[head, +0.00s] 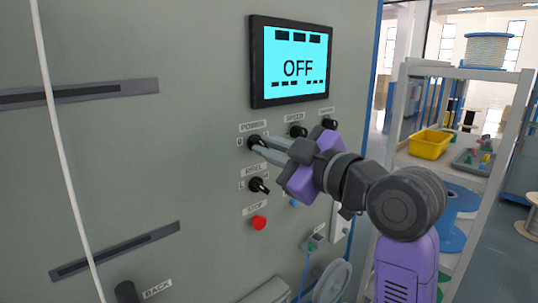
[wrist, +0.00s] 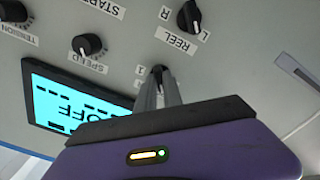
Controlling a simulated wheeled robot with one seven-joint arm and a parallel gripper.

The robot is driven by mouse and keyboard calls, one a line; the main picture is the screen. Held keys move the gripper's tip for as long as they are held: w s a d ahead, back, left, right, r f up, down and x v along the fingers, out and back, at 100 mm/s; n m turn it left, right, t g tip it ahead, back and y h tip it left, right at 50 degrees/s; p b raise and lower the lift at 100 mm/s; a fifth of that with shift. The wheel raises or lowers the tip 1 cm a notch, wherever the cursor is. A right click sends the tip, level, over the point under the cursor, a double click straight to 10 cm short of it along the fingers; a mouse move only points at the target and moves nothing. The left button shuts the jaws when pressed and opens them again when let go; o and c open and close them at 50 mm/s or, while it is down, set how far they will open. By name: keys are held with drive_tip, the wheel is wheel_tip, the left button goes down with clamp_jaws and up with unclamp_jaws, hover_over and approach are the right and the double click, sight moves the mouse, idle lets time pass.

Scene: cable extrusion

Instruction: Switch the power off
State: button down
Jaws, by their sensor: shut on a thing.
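The power knob (head: 253,143) is a black rotary knob under the POWER label on the grey cabinet panel. My gripper (head: 258,143) is at it, its two grey fingers shut on the knob. In the wrist view, the fingers hide most of the power knob (wrist: 158,70), and only its dark tip shows between them. The screen (head: 292,61) above reads OFF on a cyan background. The knob's exact pointing direction is hidden by the fingers.
Near the power knob are the speed knob (head: 298,131), tension knob (head: 329,123), reel knob (head: 259,186) and red stop button (head: 258,223). A white cable (head: 55,130) runs down the cabinet at left. A shelf with a yellow bin (head: 430,144) stands at right.

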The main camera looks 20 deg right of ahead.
drive_tip(key=shift+n, duration=0.5)
drive_tip(key=shift+b, duration=0.3)
drive_tip(key=c, duration=1.5)
unclamp_jaws()
drive_tip(key=b+v, duration=0.1)
drive_tip(key=v, duration=0.6)
drive_tip(key=shift+s+d, duration=0.1)
drive_tip(key=shift+s, duration=0.25)
